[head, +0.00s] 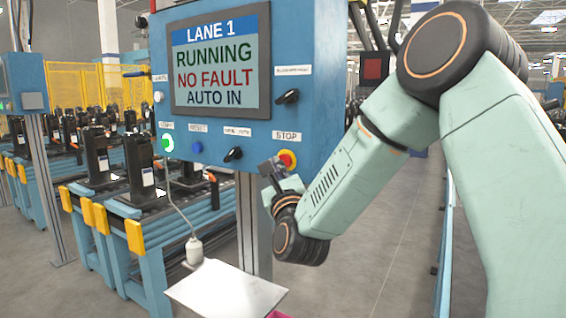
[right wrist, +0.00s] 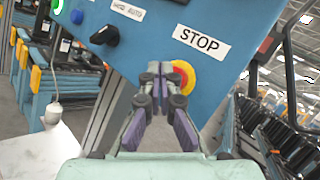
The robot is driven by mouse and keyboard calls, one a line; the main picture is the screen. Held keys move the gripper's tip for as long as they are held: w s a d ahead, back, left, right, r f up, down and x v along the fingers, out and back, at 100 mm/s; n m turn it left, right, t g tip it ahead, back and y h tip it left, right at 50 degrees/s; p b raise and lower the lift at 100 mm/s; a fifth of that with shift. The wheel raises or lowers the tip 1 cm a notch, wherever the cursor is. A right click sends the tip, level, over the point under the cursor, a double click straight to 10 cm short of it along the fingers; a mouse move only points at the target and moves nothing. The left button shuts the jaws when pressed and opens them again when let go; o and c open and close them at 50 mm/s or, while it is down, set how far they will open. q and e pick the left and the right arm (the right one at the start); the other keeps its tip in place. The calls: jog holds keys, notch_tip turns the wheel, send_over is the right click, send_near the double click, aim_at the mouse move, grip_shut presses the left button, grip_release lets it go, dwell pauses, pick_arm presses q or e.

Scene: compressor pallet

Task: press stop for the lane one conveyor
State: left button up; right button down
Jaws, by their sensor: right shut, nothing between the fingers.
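The blue lane 1 control panel (head: 318,105) stands in the middle of the head view. Its screen (head: 215,62) reads LANE 1, RUNNING, NO FAULT, AUTO IN. The red stop button (head: 288,159) with its yellow ring sits below the STOP label. In the right wrist view the button (right wrist: 183,77) is partly hidden behind my fingertips. My right gripper (head: 270,167) is shut and empty, its tips just left of the button's middle. I cannot tell whether they touch it. My left gripper is not in view.
A lit green start button (head: 167,143), a blue button (head: 197,147) and black selector knobs (head: 233,154) share the panel. A pale shelf (head: 228,290) juts out below, with a white pendant (head: 194,250) above it. A conveyor (head: 120,215) with black units runs behind at left.

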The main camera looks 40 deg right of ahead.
jog(key=shift+w+d, duration=0.1)
jog(key=shift+d, duration=0.05)
jog(key=shift+w+d+b, duration=0.1)
jog(key=shift+d+b, duration=0.15)
jog(key=shift+b, duration=0.05)
jog(key=shift+w+d, duration=0.2)
jog(key=shift+d, duration=0.3)
dwell(1.1)
jog(key=shift+a, duration=0.15)
dwell(0.3)
jog(key=shift+s+a+b, duration=0.35)
jog(key=shift+a+b, duration=0.35)
jog(key=shift+a, duration=0.05)
